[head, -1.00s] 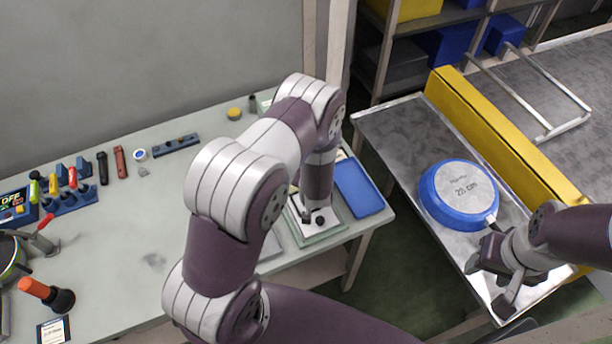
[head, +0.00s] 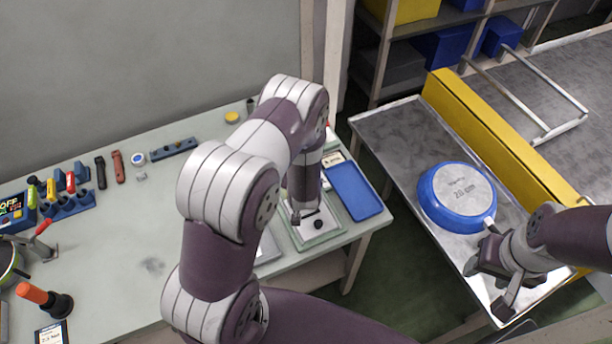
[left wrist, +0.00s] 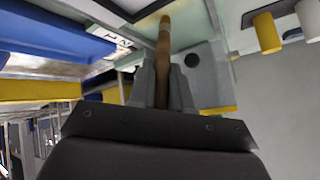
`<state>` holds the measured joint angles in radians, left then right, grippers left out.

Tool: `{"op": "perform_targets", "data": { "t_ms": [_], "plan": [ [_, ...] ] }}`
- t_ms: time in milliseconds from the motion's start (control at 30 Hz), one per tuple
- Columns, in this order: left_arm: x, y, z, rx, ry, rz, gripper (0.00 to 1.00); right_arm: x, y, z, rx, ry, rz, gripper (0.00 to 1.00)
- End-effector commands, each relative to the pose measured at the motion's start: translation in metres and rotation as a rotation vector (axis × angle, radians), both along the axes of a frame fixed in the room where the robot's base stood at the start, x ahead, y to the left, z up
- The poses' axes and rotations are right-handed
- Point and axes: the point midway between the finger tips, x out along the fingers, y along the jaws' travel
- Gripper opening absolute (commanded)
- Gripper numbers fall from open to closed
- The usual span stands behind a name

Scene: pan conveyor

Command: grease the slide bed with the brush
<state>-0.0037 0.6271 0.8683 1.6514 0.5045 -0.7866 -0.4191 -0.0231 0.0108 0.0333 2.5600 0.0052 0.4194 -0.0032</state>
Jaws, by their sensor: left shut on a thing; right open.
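My left gripper (left wrist: 164,88) is shut on a brown, stick-like handle (left wrist: 162,62) with a yellowish end, probably the brush. Its bristles cannot be made out. In the head view the left gripper (head: 304,212) points down over a green-edged plate with a pale middle and a dark round knob (head: 318,236), which may be the slide bed. My arm hides part of it, and I cannot tell whether the brush touches it. My right gripper (head: 492,276) is open beside the blue pan (head: 458,196), near the pan's handle.
A blue tray (head: 355,190) lies right of the plate. The pan sits on a metal conveyor table (head: 395,130) with a yellow rail (head: 500,135). Tools stand along the left workbench (head: 120,230). My left arm blocks the middle of the view.

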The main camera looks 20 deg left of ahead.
Motion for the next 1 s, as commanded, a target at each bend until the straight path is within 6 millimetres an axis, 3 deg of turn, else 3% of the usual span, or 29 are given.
{"op": "perform_targets", "data": {
  "t_ms": [733, 1000],
  "plan": [
    [-0.018, 0.032, 0.000, -0.001, 0.001, 0.003, 0.00, 0.000, 0.000, 0.002, 0.000, 0.000, 0.000, 0.53],
    [-0.010, 0.026, 0.000, 0.000, 0.000, 0.000, 0.00, 0.000, 0.000, 0.000, 0.000, 0.000, 0.000, 0.53]
  ]
}}
